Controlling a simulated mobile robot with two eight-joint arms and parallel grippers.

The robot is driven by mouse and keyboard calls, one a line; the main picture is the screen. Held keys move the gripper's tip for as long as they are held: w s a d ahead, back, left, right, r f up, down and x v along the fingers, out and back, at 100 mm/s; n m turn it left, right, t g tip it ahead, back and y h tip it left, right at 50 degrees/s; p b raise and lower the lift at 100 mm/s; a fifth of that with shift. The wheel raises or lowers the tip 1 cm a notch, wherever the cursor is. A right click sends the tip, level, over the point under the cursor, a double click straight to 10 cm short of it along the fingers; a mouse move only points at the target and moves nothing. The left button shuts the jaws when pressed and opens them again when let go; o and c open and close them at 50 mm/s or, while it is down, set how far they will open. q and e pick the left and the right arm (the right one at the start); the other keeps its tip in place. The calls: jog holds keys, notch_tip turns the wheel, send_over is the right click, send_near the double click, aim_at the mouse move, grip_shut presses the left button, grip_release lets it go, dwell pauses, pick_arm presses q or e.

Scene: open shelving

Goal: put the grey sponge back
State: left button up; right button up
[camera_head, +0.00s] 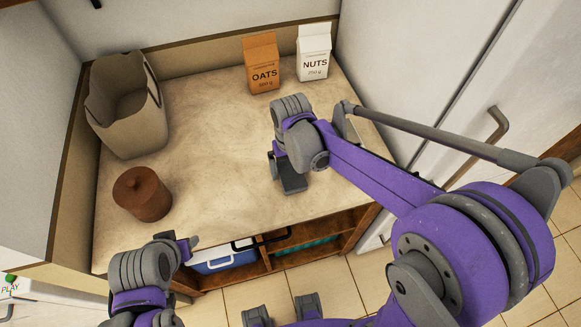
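I cannot make out the grey sponge for certain. My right gripper (289,179) points down over the right half of the beige worktop (215,150). A small dark grey flat piece shows at its tip; I cannot tell whether it is a finger or something held. The wrist hides the space between its fingers. My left gripper (190,244) is at the worktop's front edge, low on the left, seen from the side; its opening is hidden.
An open beige bag (125,115) and a brown lidded jar (142,195) stand on the left. An oats carton (262,63) and a nuts carton (313,53) stand at the back. Below are shelves with a blue-and-white box (224,260) and a teal item (305,245). The worktop's middle is clear.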

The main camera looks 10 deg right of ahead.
aim_at(290, 171)
jog(key=shift+r, duration=0.1)
notch_tip(290, 171, up, 11)
jog(key=p, duration=0.1)
jog(key=s+d+f+t, duration=0.2)
jog(key=s+d+f, duration=0.1)
jog(key=s, duration=0.4)
jog(key=s+d+f+t, duration=0.3)
jog(key=s, duration=0.4)
jog(key=shift+s+d+f+t, duration=0.2)
jog(key=shift+d+t, duration=0.1)
jog(key=shift+d, duration=0.05)
